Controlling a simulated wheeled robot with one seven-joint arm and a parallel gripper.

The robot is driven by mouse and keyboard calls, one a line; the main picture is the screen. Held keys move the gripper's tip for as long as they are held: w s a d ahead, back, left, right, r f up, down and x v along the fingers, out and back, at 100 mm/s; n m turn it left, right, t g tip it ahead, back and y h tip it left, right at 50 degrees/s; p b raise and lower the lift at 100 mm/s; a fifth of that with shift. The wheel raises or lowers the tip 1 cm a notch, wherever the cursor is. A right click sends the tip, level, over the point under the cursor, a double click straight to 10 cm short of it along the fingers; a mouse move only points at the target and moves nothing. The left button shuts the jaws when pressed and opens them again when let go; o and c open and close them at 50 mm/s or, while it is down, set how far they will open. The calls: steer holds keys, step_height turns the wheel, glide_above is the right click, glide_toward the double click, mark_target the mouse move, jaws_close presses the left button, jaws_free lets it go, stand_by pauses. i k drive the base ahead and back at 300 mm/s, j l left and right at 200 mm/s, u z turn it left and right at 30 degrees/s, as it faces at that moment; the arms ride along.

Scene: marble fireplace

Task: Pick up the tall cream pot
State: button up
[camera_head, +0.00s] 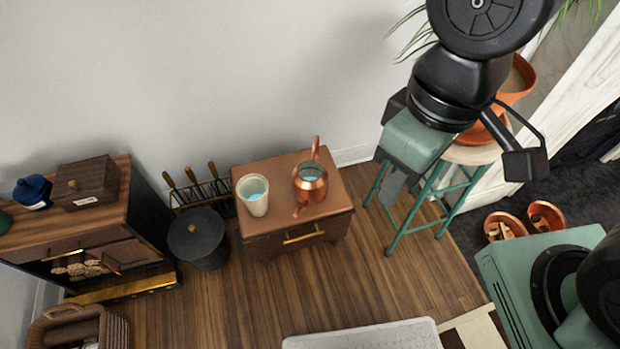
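The tall cream pot (256,204) stands upright on the left part of a small brown cabinet's top (274,224). It tapers toward its base, and light blue shows inside its open mouth. A copper watering can (310,186) stands just right of it, apart from it. My gripper (393,188) hangs at the upper right, pointing down, to the right of the cabinet and clear of the pot. Its fingers overlap in this view, so their opening is hidden. Nothing shows held in it.
A green-legged stool (447,194) with terracotta pots (515,80) stands behind my arm. Left of the cabinet are a black bucket (198,240) and fireplace tools (192,186). A wooden sideboard (105,235) stands far left.

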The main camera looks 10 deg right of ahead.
mark_target(253, 189)
steer(key=u, duration=0.55)
steer(key=l+u, duration=0.2)
steer(key=u, duration=0.2)
steer(key=i+l+u, duration=0.1)
steer(key=l+u, duration=0.45)
steer(key=u, duration=0.2)
steer(key=l+u, duration=0.35)
steer(key=k+l, duration=0.1)
steer(key=l, duration=0.25)
